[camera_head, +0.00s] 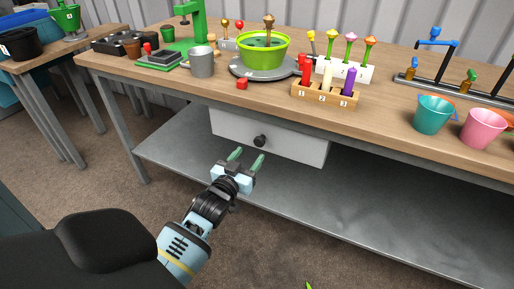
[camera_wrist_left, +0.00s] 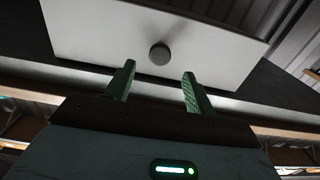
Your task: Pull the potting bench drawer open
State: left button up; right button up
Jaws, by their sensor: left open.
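The potting bench drawer (camera_head: 290,144) is a pale grey box front under the wooden bench top (camera_head: 150,75), and it looks shut. Its round dark knob (camera_head: 260,141) is at the middle of the front. My left gripper (camera_head: 246,159) is open and empty, just in front of and a little below the knob. In the left wrist view the drawer front (camera_wrist_left: 215,40) fills the top, and the knob (camera_wrist_left: 159,54) lies beyond and between the two green fingertips (camera_wrist_left: 160,75), apart from them.
A metal shelf (camera_head: 330,205) runs under the drawer. The bench top holds a green bowl (camera_head: 264,54), a grey mug (camera_head: 201,62), a wooden holder with coloured pieces (camera_head: 325,96), a teal bucket (camera_head: 433,115) and a pink bucket (camera_head: 482,128). Floor in front is free.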

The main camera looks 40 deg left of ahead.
aim_at(258, 144)
pick_arm(q)
jog(key=shift+b+x, duration=0.6)
jog(key=shift+x, duration=2.15)
grip_shut()
